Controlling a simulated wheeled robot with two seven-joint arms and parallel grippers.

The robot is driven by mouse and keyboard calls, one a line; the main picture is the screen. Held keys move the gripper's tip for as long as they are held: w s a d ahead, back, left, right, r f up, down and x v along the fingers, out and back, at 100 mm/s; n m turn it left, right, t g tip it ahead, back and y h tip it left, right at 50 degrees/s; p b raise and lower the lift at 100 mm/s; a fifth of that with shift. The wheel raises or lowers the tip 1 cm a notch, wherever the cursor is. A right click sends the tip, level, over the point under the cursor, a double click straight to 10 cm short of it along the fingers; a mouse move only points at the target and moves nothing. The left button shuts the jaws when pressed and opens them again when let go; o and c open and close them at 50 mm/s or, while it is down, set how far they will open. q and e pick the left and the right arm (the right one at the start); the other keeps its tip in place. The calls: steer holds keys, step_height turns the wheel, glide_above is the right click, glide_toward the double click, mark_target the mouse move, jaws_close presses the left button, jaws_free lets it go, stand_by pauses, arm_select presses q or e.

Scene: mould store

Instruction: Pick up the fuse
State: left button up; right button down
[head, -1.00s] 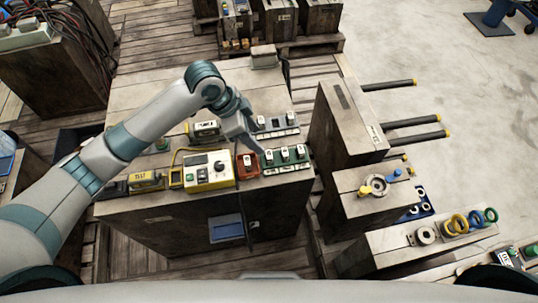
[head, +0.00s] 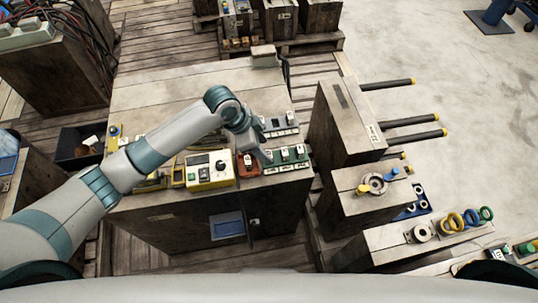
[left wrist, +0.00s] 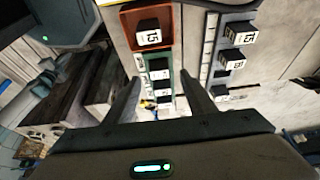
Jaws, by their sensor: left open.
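Several fuses, dark blocks with white labels, stand in a green rack (head: 288,168) at the cabinet's right front. The green rack also shows in the left wrist view (left wrist: 177,62). A red holder (left wrist: 127,22) beside it bears one block marked 15 (left wrist: 149,33); the holder also shows in the head view (head: 243,170). A grey rack (left wrist: 211,45) holds more blocks marked 15 (left wrist: 239,33). My left gripper (head: 266,160) is open over the green rack. In the left wrist view its fingers (left wrist: 159,78) stand on either side of the rack; I cannot tell their height. My right gripper is not in view.
A yellow-framed meter box (head: 208,170) stands left of the red holder. A pale block (head: 264,56) lies at the cabinet's back. The cabinet top (head: 165,90) is clear behind my arm. Wooden blocks (head: 345,115) with yellow-tipped rods stand to the right.

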mark_target(269, 154)
arm_select(q)
steer(key=shift+p+x, duration=0.35)
steer(key=shift+x, duration=1.25)
steer(key=c, duration=1.1)
